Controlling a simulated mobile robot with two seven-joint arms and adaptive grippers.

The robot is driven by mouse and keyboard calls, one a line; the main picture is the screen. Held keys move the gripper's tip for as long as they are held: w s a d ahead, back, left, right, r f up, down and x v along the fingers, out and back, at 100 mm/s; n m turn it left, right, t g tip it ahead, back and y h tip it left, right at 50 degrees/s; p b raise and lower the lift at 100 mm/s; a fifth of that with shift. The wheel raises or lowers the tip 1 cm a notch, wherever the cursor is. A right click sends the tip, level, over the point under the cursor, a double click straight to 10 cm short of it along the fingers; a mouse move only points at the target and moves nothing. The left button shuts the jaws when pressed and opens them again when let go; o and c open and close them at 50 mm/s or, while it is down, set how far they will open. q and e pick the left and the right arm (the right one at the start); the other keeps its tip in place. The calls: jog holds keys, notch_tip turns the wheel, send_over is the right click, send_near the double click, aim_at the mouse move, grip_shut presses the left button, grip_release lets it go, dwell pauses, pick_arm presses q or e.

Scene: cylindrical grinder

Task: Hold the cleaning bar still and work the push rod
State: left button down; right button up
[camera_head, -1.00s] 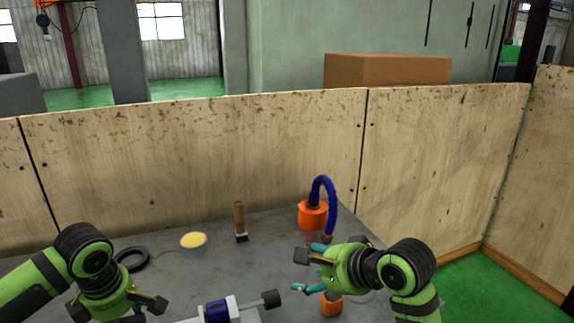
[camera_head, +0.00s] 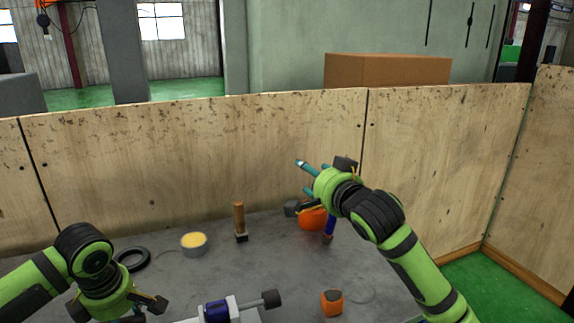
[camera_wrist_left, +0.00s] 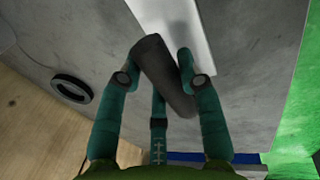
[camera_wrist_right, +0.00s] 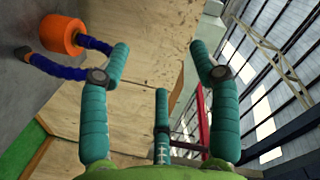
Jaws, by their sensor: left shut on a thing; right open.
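A bar-like device lies at the bottom edge of the head view, with a blue middle (camera_head: 217,311), white brackets and a rod ending in a dark grey knob (camera_head: 271,299). I cannot tell which part is the cleaning bar and which the push rod. My left gripper (camera_wrist_left: 158,64) is shut on a dark grey cylinder (camera_wrist_left: 166,85), above a pale plate (camera_wrist_left: 195,45); its fingertips are cut off in the head view. My right gripper (camera_head: 302,177) is open and empty, raised at the back right; it is also empty in the right wrist view (camera_wrist_right: 159,52).
A wooden-handled brush (camera_head: 239,219), yellow-topped tin (camera_head: 194,243), black ring (camera_head: 132,259) and orange block (camera_head: 331,303) sit on the grey table (camera_head: 285,255). Wooden panels (camera_head: 200,155) stand behind.

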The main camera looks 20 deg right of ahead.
aim_at(271, 299)
jog(key=shift+w+d+r+n+t, duration=0.2)
jog(key=shift+w+r+n, duration=0.1)
jog(key=shift+r, duration=0.2)
jog(key=shift+w+d+r+n+t, duration=0.2)
jog(key=shift+r+n, duration=0.1)
jog(key=shift+r, duration=0.2)
